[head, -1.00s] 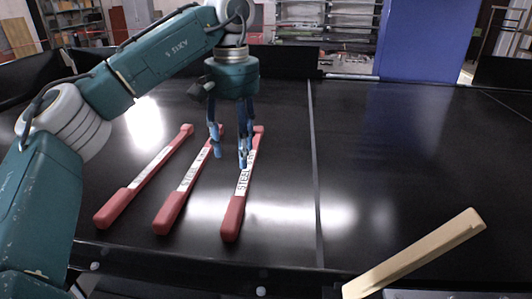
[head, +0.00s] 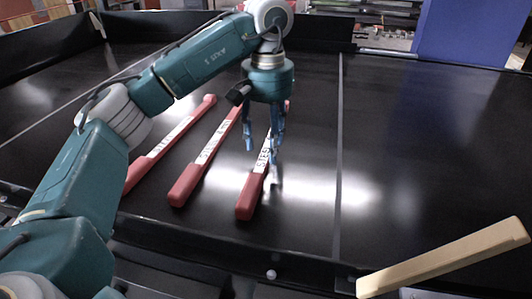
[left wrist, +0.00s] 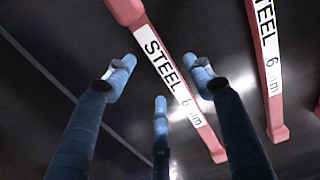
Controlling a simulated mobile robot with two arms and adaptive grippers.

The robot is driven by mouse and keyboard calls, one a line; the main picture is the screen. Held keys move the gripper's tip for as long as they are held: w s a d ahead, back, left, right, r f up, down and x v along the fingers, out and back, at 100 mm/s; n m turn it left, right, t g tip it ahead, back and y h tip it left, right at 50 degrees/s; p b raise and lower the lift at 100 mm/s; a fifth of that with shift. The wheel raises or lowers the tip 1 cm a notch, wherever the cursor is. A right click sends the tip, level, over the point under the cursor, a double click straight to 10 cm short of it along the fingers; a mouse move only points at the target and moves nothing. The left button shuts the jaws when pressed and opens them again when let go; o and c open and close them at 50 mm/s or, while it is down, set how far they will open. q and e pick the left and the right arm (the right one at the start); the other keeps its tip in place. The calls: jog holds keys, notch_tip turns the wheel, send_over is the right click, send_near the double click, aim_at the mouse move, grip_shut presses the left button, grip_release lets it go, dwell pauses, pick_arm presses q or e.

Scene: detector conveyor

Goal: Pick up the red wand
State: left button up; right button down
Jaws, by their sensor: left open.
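Three red wands with white labels lie side by side on a black conveyor belt in the head view: a left one (head: 165,146), a middle one (head: 186,186) and a right one (head: 249,199). My left gripper (head: 263,146) is open above the right wand and hides part of its upper half. In the left wrist view, my open blue fingers (left wrist: 160,85) spread around a wand (left wrist: 206,132) labelled "STEEL". A second wand (left wrist: 274,105) is to the right there. The fingers hold nothing. My right gripper is not in view.
The belt (head: 430,130) is free to the right of a thin grey seam line (head: 339,130). A light wooden bar (head: 445,258) sticks in at the lower right. A raised dark edge (head: 230,236) runs along the front, and a blue panel (head: 470,35) stands behind.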

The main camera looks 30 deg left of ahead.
pick_arm(q)
jog(key=shift+s+f+p, duration=0.15)
jog(key=shift+f+p, duration=0.3)
jog(key=shift+f, duration=1)
jog(key=c, duration=1.3)
grip_shut()
jog(key=shift+r, duration=0.15)
